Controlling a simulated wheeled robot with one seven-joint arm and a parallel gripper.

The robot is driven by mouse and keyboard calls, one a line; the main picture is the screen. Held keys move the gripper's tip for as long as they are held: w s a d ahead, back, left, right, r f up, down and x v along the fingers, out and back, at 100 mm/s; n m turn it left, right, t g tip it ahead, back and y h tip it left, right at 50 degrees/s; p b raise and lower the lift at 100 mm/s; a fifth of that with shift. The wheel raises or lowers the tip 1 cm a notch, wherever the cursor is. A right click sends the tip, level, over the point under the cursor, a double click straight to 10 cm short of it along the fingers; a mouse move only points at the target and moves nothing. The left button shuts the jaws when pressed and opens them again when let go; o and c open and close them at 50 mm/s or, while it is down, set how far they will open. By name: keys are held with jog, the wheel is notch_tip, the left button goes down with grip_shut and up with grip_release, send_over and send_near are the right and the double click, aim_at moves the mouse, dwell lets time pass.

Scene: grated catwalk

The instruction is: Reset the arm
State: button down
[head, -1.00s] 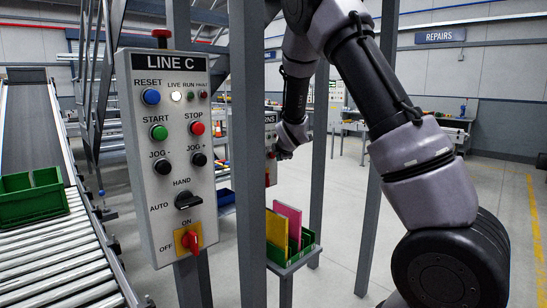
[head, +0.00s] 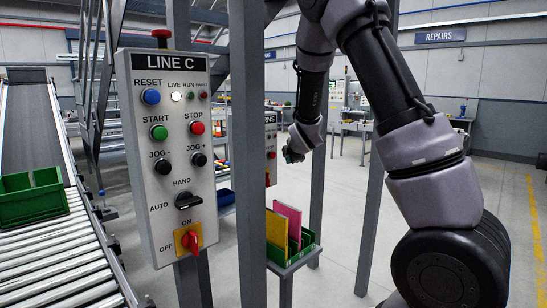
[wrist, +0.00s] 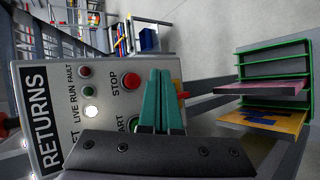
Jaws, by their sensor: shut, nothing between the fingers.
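The LINE C panel (head: 170,150) stands close at the left in the head view, with a blue RESET button (head: 151,97). A second panel (head: 270,150) is partly hidden behind a post; in the wrist view it reads RETURNS (wrist: 60,110), turned sideways. Its STOP button (wrist: 131,80) shows red. Its RESET label is mostly cut off by my gripper's housing, and its reset button is hidden. My gripper (head: 291,156) is shut and empty, right of the RETURNS panel in the head view. Its teal fingers (wrist: 161,76) overlap the START area in the wrist view; contact cannot be told.
Grey posts (head: 246,150) and (head: 371,220) stand around the panels. A green rack (head: 300,256) with yellow and pink boards sits low beyond. A roller conveyor (head: 50,255) with a green bin (head: 32,197) is at left. Open floor lies at right.

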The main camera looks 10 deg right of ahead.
jog(key=s+d+r+m+g, duration=0.1)
jog(key=s+d+r+m, duration=0.2)
jog(key=s+r+m, duration=0.35)
jog(key=s+d+r+m+g, duration=0.2)
jog(key=s+d+r+m, duration=0.1)
jog(key=s+r+m, duration=0.5)
jog(key=s+m, duration=0.4)
jog(key=s, duration=0.7)
jog(key=s+r+m+g+y, duration=0.1)
jog(key=s+m, duration=0.4)
jog(key=s, duration=0.7)
jog(key=shift+s+a+r+y, duration=0.2)
jog(key=shift+a+r+y, duration=0.1)
jog(key=shift+r, duration=0.5)
